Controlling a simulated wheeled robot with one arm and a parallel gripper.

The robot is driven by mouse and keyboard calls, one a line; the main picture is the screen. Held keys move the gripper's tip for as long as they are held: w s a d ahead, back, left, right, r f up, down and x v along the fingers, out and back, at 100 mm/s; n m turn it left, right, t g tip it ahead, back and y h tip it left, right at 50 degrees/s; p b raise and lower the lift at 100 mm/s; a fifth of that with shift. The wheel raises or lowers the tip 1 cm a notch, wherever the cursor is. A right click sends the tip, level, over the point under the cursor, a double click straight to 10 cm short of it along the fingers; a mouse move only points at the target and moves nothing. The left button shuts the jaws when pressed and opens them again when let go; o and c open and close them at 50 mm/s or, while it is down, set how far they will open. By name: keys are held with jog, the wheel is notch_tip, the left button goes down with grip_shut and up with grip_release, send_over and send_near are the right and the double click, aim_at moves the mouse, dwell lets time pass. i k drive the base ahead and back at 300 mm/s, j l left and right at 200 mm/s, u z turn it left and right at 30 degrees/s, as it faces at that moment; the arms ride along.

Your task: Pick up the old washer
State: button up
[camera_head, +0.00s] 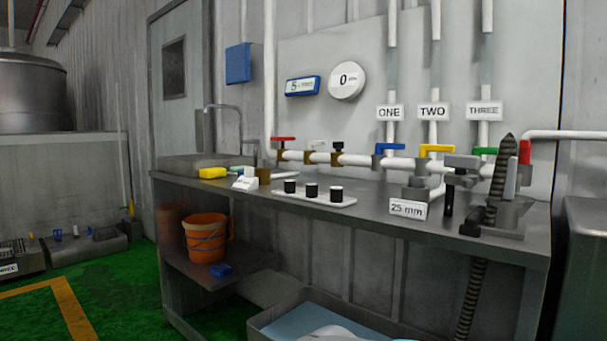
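I cannot pick out the old washer for certain in the head view. A grey fitting (415,188) stands on the metal workbench (370,214) behind a "25 mm" label (408,210). A small dark piece (470,229) lies near the bench's front edge, left of a grey clamp block (508,218); its exact shape is too small to tell. A black-handled upright part (449,201) stands between the label and the block. My gripper is not in view.
A ribbed dark hose (499,168) rises at the bench's right end. Pipes with coloured valves (388,148) run along the back. An orange bucket (206,238) stands on the lower shelf. Green floor (120,295) is open at left.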

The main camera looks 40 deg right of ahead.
aim_at(415, 182)
jog(key=z, duration=1.95)
jog(key=j, duration=0.15)
